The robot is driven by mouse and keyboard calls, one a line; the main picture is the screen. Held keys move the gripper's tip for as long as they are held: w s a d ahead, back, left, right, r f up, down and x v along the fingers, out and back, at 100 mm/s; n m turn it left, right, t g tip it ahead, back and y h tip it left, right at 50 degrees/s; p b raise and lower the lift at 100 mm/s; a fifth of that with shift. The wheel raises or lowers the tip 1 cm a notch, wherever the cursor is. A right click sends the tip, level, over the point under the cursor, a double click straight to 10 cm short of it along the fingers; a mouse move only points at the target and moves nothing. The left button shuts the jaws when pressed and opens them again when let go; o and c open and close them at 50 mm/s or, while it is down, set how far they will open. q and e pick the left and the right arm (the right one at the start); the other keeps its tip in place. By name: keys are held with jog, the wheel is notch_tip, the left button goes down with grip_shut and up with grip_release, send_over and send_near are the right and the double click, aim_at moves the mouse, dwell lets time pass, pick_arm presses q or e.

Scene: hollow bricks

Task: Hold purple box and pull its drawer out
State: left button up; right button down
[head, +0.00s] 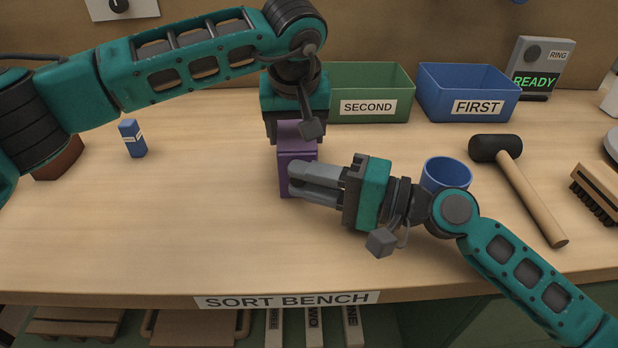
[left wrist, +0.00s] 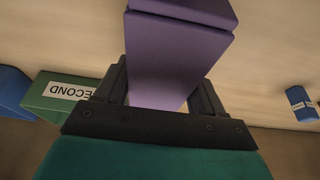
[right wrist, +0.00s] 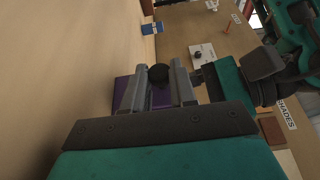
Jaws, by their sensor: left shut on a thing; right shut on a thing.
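The purple box (head: 284,180) stands on the bench near the middle. My left gripper (head: 297,132) comes down on it from above; the left wrist view shows its fingers on either side of the purple box (left wrist: 165,50). My right gripper (head: 293,179) reaches in from the right, with its fingertips at the front of the box. In the right wrist view its fingers close around a dark round knob (right wrist: 158,74), with the purple box behind. The knob is hidden in the head view. I cannot see a clear gap between drawer and box.
A green bin (head: 385,78) marked SECOND and a blue bin (head: 470,82) marked FIRST stand behind. A blue cup (head: 447,173) is close by my right arm. A mallet (head: 525,185) and brush (head: 598,188) lie right; a small blue box (head: 132,138) stands left. The front-left bench is clear.

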jog(key=s, duration=1)
jog(key=shift+s+d+f, duration=0.1)
jog(key=shift+s, duration=0.45)
pick_arm(q)
jog(key=shift+w+a, duration=0.1)
pick_arm(e)
jog(key=c, duration=1.2)
grip_release()
jog(key=shift+c, duration=0.2)
jog(key=o, duration=0.3)
jog(key=shift+w, duration=0.1)
jog(key=shift+v, duration=5.95)
